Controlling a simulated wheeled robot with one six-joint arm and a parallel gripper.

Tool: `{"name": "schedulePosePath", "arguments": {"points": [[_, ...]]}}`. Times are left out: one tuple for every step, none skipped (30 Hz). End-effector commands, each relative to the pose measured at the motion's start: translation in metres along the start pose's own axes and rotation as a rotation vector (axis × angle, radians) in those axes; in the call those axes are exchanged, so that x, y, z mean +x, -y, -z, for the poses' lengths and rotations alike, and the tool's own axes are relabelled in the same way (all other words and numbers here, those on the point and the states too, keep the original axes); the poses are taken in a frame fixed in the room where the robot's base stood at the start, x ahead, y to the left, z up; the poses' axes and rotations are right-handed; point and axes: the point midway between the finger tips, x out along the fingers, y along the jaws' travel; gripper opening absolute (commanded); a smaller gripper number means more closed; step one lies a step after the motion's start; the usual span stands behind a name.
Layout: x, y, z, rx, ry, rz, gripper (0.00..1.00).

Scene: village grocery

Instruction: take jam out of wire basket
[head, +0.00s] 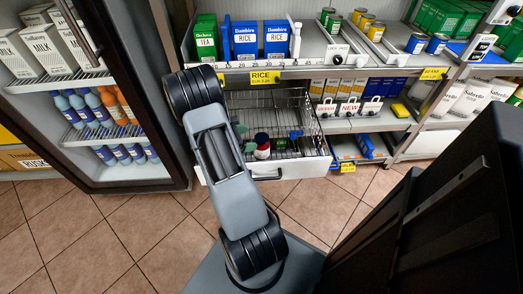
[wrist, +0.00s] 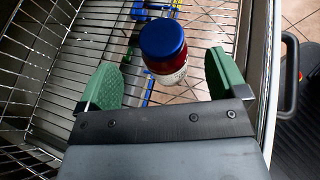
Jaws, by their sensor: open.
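The jam (wrist: 163,50) is a jar with a blue lid, a dark red body and a pale label. It stands in the wire basket (wrist: 68,62), and in the head view the jar (head: 262,148) shows near the basket's middle. The wire basket (head: 313,125) is a pulled-out wire drawer with a white front. My gripper (wrist: 163,80) is open, with green pads on either side and the jar just beyond and between their tips. In the head view my arm hides part of the gripper (head: 240,140) and of the basket's left side.
A shelf with tea and rice boxes (head: 276,40) hangs above and behind the basket. An open fridge (head: 75,85) with milk cartons stands at left. Small boxes (head: 345,108) sit on a shelf to the right. A blue item (wrist: 140,12) lies at the basket's far end. Tiled floor is clear in front.

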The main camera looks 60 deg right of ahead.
Motion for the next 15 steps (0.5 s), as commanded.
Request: {"name": "schedulePosePath", "arguments": {"points": [[0.007,0.000,0.001,0.001,0.001,0.002,0.91],[0.010,0.000,0.001,0.001,0.000,0.001,0.91],[0.013,0.000,0.001,0.001,0.000,0.002,0.91],[0.015,0.000,0.001,0.001,0.000,0.002,0.91],[0.016,0.000,0.001,0.001,-0.001,0.001,0.91],[0.017,0.000,0.001,0.001,-0.001,0.000,0.91],[0.018,0.000,0.001,0.001,-0.001,-0.001,0.91],[0.019,0.000,0.001,0.001,-0.001,-0.001,0.91],[0.023,0.000,0.001,0.001,-0.001,0.000,0.91],[0.026,0.001,0.002,0.001,-0.001,0.001,0.91],[0.030,0.001,0.002,0.002,-0.001,0.003,0.91],[0.036,0.002,0.002,0.002,-0.001,0.003,0.91],[0.041,0.002,0.002,0.002,-0.001,0.003,0.91],[0.045,0.002,0.002,0.002,-0.001,0.004,0.91],[0.050,0.002,0.002,0.002,-0.001,0.003,0.91]]}}
